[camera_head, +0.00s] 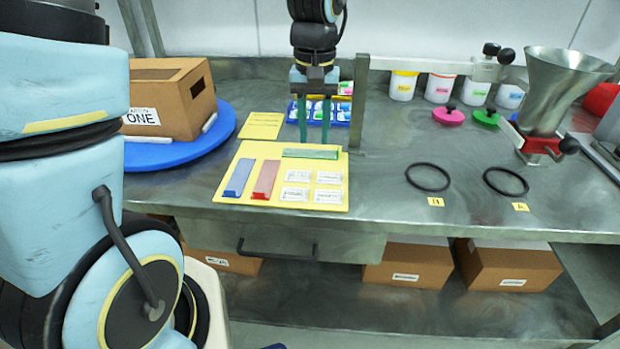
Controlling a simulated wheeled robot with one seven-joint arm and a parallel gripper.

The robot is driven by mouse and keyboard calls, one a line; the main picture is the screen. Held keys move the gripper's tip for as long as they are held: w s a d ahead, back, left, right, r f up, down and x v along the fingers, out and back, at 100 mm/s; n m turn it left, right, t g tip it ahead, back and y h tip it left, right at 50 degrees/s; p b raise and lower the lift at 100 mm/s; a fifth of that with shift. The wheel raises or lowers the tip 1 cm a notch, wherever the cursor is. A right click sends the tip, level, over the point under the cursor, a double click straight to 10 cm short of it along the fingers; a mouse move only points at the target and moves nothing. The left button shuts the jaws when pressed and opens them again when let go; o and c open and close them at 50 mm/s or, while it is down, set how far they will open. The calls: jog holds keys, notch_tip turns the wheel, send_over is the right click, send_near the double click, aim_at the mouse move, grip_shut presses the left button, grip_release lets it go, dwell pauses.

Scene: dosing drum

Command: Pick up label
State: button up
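Several white printed labels lie in two rows on a yellow board (230,188): upper left label (298,176), upper right label (330,178), lower left label (294,194) and lower right label (328,196). The board also holds a blue strip (239,178), a red strip (266,180) and a green strip (310,153). My gripper (314,141) points down, its two teal fingers apart with nothing seen between them. In the picture its tips are just above the green strip, behind the labels; their height is hard to tell.
A blue tray (293,118) of small coloured items is partly hidden behind my fingers. A metal post (358,105) stands close right of them. A cardboard box (185,95) sits on a blue turntable (165,156) at left. Two black rings (428,188) and a metal funnel (560,85) are at right.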

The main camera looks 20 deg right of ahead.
aim_at(310, 172)
notch_tip(310, 172, down, 3)
jog(key=shift+f, duration=0.1)
jog(key=shift+s+a+f+p, duration=0.1)
jog(key=shift+a+f+p, duration=0.1)
jog(key=shift+f, duration=0.65)
jog(key=shift+a+f+p, duration=0.1)
jog(key=shift+f+p, duration=0.05)
jog(key=shift+f, duration=0.75)
jog(key=shift+s+a+f+p, duration=0.1)
jog(key=shift+f+p, duration=0.1)
jog(key=shift+f, duration=0.65)
jog(key=shift+c, duration=0.3)
grip_shut()
